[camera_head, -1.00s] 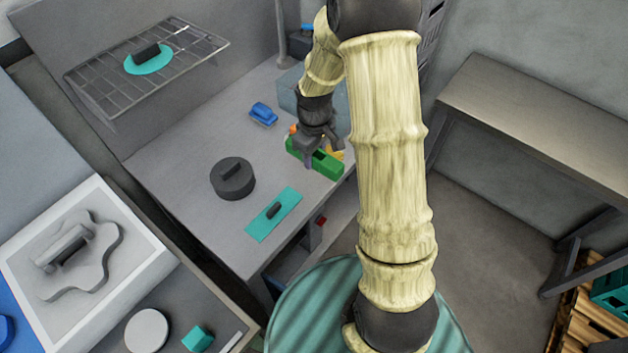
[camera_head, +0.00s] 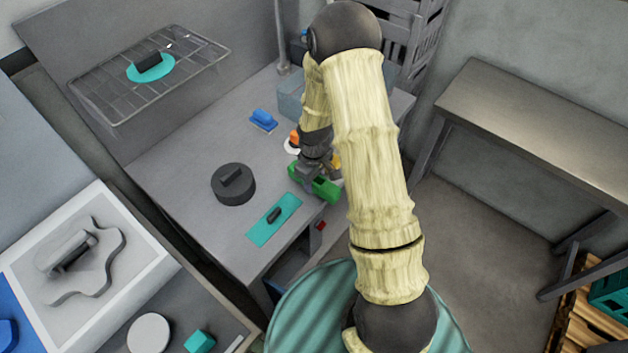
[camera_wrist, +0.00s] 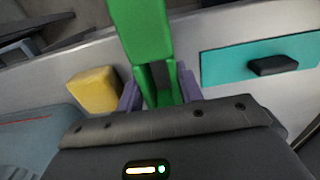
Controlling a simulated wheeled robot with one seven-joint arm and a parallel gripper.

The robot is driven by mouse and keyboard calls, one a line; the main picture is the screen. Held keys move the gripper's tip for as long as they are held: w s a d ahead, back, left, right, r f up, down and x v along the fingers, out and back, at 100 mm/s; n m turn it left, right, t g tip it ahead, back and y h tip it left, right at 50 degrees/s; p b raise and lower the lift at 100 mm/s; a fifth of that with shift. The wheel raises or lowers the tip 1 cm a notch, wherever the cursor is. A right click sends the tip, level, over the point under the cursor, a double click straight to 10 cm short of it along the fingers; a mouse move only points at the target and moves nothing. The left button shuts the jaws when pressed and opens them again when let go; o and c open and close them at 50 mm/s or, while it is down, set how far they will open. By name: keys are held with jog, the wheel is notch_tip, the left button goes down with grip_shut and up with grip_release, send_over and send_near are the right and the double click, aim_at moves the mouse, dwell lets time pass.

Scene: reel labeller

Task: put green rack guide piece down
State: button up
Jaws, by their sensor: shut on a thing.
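The green rack guide piece (camera_head: 318,186) is a long green block with a slot, near the right front edge of the grey table (camera_head: 185,200). My gripper (camera_head: 311,172) is shut on it from above. In the wrist view the green piece (camera_wrist: 146,35) stretches away between the purple fingertips (camera_wrist: 160,98) of my gripper. I cannot tell whether its underside touches the table.
A teal plate with a black handle (camera_head: 273,220) lies left of the green piece. A dark round weight (camera_head: 233,185), a blue block (camera_head: 263,120) and an orange piece (camera_head: 294,138) are nearby. A yellow block (camera_wrist: 94,92) is close beside my gripper.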

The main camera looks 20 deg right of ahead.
jog(key=shift+f, duration=0.6)
jog(key=shift+f, duration=0.2)
jog(key=o, duration=1.1)
jog(key=shift+r, duration=0.1)
notch_tip(320, 180, up, 12)
jog(key=shift+r+b, duration=0.1)
jog(key=shift+b, duration=1.05)
